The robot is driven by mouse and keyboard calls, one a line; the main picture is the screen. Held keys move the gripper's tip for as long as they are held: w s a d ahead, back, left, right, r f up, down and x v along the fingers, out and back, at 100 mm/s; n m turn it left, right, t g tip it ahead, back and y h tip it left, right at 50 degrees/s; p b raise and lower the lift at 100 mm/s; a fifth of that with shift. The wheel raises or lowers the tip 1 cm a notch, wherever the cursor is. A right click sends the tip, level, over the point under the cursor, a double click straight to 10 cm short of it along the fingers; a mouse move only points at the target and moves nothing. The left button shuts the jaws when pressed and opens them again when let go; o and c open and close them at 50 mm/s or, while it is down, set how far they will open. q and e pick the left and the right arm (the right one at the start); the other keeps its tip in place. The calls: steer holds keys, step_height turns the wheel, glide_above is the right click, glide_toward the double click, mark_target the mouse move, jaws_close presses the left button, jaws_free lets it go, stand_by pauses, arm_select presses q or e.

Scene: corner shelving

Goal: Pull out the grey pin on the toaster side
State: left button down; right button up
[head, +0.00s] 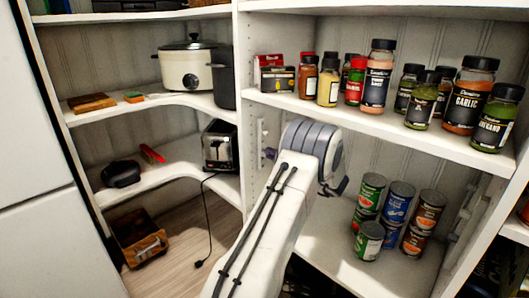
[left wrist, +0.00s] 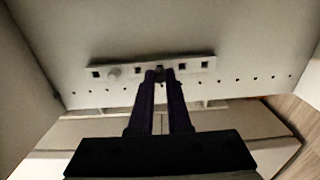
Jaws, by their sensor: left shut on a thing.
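The side panel (left wrist: 225,45) fills the left wrist view, with a pale strip of square holes (left wrist: 190,67) fixed to it. My left gripper (left wrist: 159,76) reaches the strip, its two dark purple fingers closed on the grey pin at a hole near the middle. The pin is mostly hidden between the fingertips. A second round grey peg (left wrist: 114,72) sits in the strip to the left. In the head view my left gripper (head: 269,153) shows as a small purple tip at the panel on the toaster side. The toaster (head: 219,147) stands on the corner shelf to its left. My right gripper is out of view.
Spice jars (head: 377,76) line the shelf above and right of my left arm. Stacked cans (head: 370,240) stand on the lower shelf at right. A black cord (head: 207,215) hangs from the toaster to the floor. A slow cooker (head: 187,66) stands on the upper corner shelf.

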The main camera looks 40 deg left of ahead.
arm_select(q)
steer(key=shift+s+d, duration=0.2)
steer(key=shift+d, duration=2.2)
